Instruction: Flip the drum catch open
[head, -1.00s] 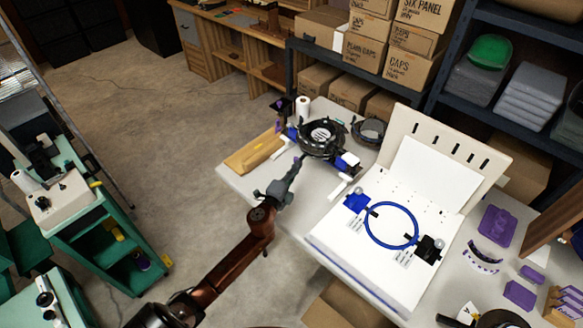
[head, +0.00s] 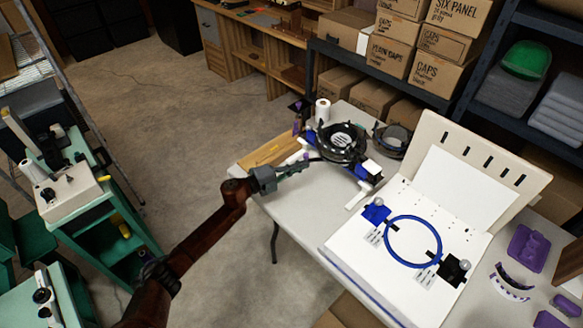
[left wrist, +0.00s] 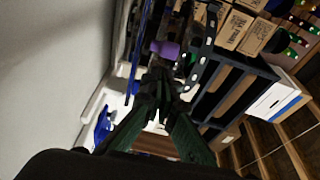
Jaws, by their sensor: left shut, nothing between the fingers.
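The black round drum (head: 343,143) stands on a blue-based fixture at the far left end of the white table. My left gripper (head: 312,161) is shut and empty, with its tips close to the drum's near left side. I cannot tell whether they touch it. In the left wrist view the shut fingers (left wrist: 160,82) point at a purple piece (left wrist: 165,49) just beyond them, beside a dark band with holes (left wrist: 205,48). I cannot make out the catch clearly or tell its state. My right gripper is out of view.
A white hooping board with a blue ring (head: 388,245) fills the middle of the table. A brown cardboard piece (head: 268,150) lies left of the drum, a white roll (head: 322,111) stands behind it, and boxes (head: 400,105) fill the shelf beyond. Purple parts (head: 528,244) lie at right.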

